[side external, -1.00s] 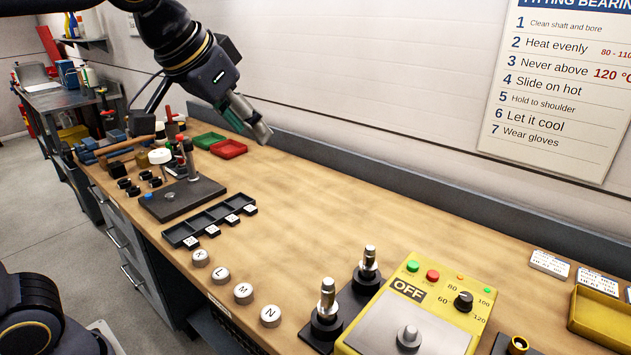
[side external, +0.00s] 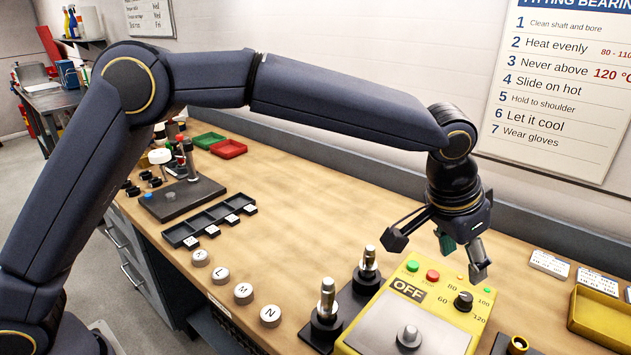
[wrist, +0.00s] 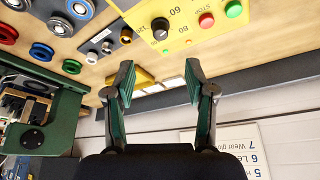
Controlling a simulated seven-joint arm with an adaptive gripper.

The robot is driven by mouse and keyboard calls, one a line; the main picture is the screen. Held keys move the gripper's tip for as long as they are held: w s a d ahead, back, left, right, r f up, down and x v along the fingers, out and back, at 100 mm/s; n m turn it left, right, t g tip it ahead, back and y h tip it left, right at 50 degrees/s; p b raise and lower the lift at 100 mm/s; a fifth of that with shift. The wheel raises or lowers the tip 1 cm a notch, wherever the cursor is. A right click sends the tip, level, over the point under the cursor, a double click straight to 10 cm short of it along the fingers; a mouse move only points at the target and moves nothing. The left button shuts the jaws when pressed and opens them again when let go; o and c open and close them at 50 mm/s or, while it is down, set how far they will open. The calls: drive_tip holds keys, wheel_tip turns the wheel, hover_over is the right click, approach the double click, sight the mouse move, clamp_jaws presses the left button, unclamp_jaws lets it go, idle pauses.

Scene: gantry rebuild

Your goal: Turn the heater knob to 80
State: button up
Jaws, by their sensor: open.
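The heater is a yellow box (side external: 478,342) at the front right of the bench, with a sign reading OFF. Its black knob (side external: 464,301) has numbers from 60 to 120 around it; I cannot tell exactly where it points. The knob also shows at the top of the wrist view (wrist: 160,28). My gripper (side external: 438,255) is open and empty, above and behind the heater panel. In the wrist view its two green-padded fingers (wrist: 158,72) are apart, with the knob beyond the gap between them. Nothing touches the knob.
Green (side external: 412,266) and red (side external: 433,276) buttons sit near the knob. Two upright metal posts on black bases (side external: 326,312) stand left of the heater. A yellow tray (side external: 597,312) and white cards (side external: 549,264) lie to the right. The bench middle is clear.

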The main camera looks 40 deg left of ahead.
sight(465, 295)
drive_tip(key=x, duration=1.1)
clamp_jaws()
drive_tip(key=shift+m, duration=0.3)
drive_tip(key=m, duration=0.1)
drive_tip(key=m+h, duration=0.1)
drive_tip(key=shift+w+a+m+g, duration=0.1)
drive_tip(key=shift+w+m+g, duration=0.05)
drive_tip(key=shift+m+g, duration=0.2)
drive_tip(key=m+g+h, duration=0.1)
drive_tip(key=m, duration=0.2)
drive_tip(key=shift+m, duration=0.35)
drive_tip(key=m+g, duration=0.1)
drive_tip(key=m, duration=0.2)
drive_tip(key=m+g, duration=0.2)
drive_tip(key=m, duration=0.1)
drive_tip(key=shift+w+m, duration=0.15)
drive_tip(key=shift+m, duration=0.25)
